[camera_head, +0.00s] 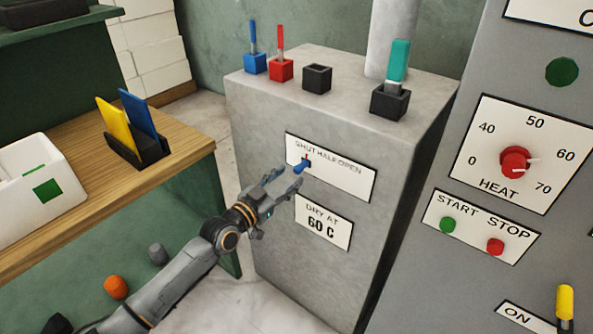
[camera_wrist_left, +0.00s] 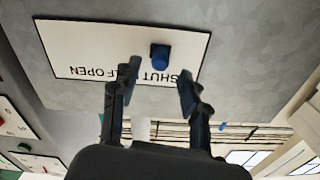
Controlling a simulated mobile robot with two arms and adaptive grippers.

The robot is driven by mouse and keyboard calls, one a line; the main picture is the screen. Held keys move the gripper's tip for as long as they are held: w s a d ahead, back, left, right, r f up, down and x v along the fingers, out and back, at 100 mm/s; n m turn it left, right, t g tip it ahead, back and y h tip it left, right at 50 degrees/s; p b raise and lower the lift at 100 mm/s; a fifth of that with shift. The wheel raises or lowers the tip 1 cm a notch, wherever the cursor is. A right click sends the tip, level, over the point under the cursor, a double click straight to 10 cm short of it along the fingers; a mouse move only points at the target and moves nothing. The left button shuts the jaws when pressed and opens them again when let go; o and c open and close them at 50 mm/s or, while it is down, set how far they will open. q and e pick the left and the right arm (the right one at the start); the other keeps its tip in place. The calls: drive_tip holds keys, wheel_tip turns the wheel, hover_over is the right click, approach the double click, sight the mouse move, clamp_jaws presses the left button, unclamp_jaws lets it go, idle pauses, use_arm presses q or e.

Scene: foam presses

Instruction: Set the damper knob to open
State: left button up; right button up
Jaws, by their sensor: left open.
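The damper knob is a small blue knob (camera_head: 300,166) with a bit of red at its top. It sits on a white plate (camera_head: 352,182) lettered SHUT, HALF, OPEN on the front of a grey cabinet. It also shows in the left wrist view (camera_wrist_left: 161,56), where the plate is upside down. I cannot tell which word it is set to. My left gripper (camera_head: 283,178) is open just in front of the plate. In the left wrist view, its fingers (camera_wrist_left: 159,72) stand on either side of the knob, with no clear contact. My right gripper is not in view.
A plate reading DRY AT 60 C (camera_head: 323,222) is just below. Blue, red and teal handles in small sockets stand on the cabinet top (camera_head: 345,66). A grey panel with a red HEAT knob (camera_head: 514,163) is at right. A wooden bench (camera_head: 185,125) is at left.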

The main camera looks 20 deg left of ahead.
sight(295, 171)
use_arm(q)
drive_tip(key=shift+x, duration=2.25)
clamp_jaws()
